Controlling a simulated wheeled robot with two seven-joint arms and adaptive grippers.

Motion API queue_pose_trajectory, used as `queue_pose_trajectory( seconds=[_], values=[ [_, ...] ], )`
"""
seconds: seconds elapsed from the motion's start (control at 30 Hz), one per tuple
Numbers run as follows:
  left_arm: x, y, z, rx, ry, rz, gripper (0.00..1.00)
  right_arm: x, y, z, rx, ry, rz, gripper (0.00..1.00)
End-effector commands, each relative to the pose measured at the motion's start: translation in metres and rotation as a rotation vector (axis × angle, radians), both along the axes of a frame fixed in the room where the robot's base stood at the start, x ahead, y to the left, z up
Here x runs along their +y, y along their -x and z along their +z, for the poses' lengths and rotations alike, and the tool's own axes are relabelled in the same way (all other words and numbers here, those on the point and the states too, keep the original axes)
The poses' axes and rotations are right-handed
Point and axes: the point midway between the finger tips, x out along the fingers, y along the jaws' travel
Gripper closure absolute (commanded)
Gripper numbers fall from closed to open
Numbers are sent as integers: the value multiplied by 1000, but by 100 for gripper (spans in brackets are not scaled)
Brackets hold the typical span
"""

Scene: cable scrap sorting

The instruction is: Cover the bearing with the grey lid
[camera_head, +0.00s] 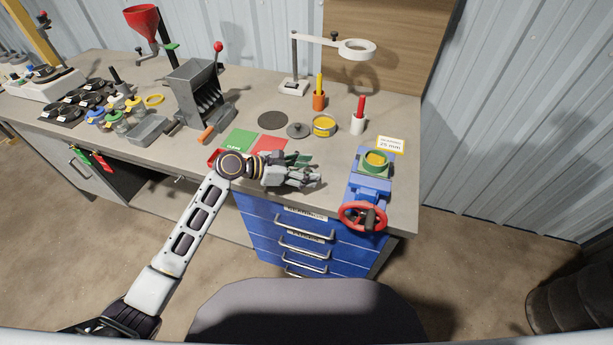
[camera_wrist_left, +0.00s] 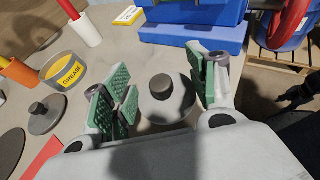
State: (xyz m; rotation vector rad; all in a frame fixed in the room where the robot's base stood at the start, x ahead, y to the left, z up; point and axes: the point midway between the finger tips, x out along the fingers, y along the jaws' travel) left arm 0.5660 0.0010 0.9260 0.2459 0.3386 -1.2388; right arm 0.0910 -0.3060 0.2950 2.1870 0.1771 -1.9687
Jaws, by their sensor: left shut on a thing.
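My left gripper (camera_head: 303,172) is above the front edge of the bench, left of the blue vise (camera_head: 371,188). In the left wrist view its green-padded fingers are shut on the sides of a round grey lid (camera_wrist_left: 162,108) with a dark knob. The head view mostly hides this lid behind the fingers. What looks like the bearing (camera_head: 375,161), a green ring with yellow inside, sits uncovered on top of the vise, apart from the lid. The bearing is not visible in the left wrist view.
A similar knobbed lid (camera_head: 297,130) lies beside the open grease tin (camera_head: 324,125). A white cup with a red handle (camera_head: 358,122) stands behind the vise. The red handwheel (camera_head: 363,216) sticks out in front. Bare bench lies between tin and vise.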

Motion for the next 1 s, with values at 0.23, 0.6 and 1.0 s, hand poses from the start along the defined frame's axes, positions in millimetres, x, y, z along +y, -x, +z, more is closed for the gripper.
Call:
queue_pose_trajectory(
  seconds=[0.23, 0.6, 1.0],
  values=[
    [0, 0, -18, 3, 0, 0, 58, 0, 4, 12, 5, 0, 0, 60],
    [0, 0, -26, 1, -1, -1, 58, 21, 4, 13, 6, -22, -3, 60],
    [0, 0, -30, 1, -1, -1, 35, 12, -2, 15, 0, -13, -1, 60]
  ],
)
